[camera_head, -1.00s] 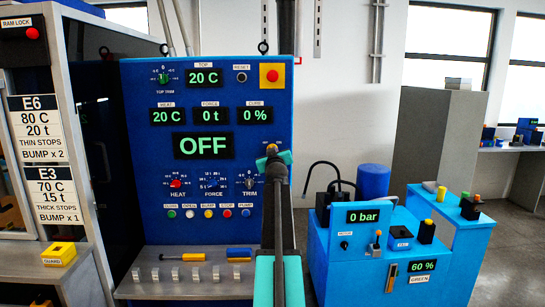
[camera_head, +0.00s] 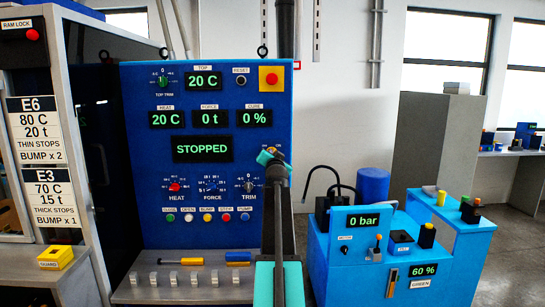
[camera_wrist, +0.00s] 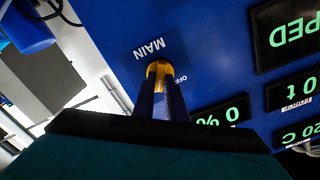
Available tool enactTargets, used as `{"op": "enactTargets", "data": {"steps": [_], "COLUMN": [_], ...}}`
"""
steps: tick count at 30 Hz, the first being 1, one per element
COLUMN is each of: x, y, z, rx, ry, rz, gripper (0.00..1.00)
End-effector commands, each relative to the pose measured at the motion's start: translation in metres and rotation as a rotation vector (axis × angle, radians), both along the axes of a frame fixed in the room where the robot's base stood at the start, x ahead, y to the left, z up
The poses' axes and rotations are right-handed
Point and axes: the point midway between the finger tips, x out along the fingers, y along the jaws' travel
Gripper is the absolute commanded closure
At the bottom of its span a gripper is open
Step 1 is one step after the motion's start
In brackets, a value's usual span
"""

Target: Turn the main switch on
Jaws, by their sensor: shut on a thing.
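The main switch has a yellow-orange handle (camera_wrist: 158,68) on the blue control panel (camera_head: 140,130), under a plate marked MAIN (camera_wrist: 149,48) in the wrist view. My gripper (camera_head: 270,158) reaches up the right side of the panel and covers most of the switch in the head view. In the wrist view my gripper (camera_wrist: 162,85) has its two fingers closed around the handle. The large panel display (camera_head: 202,149) reads STOPPED.
A red emergency button (camera_head: 271,78) on a yellow plate sits above the switch. Knobs and coloured buttons line the lower panel. A blue hydraulic unit (camera_head: 340,270) showing 0 bar stands to the right. A screwdriver (camera_head: 181,262) lies on the ledge.

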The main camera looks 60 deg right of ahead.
Motion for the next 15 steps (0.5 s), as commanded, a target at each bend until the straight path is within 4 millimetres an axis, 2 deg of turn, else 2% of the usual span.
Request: {"op": "enactTargets", "data": {"steps": [6, 15], "x": [-0.0008, -0.0007], "y": [-0.0001, -0.0002], "z": [-0.0031, -0.0035], "rx": [0.085, 0.134], "ry": [-0.108, -0.176], "rz": [0.0, 0.0], "gripper": [1.0, 1.0]}}
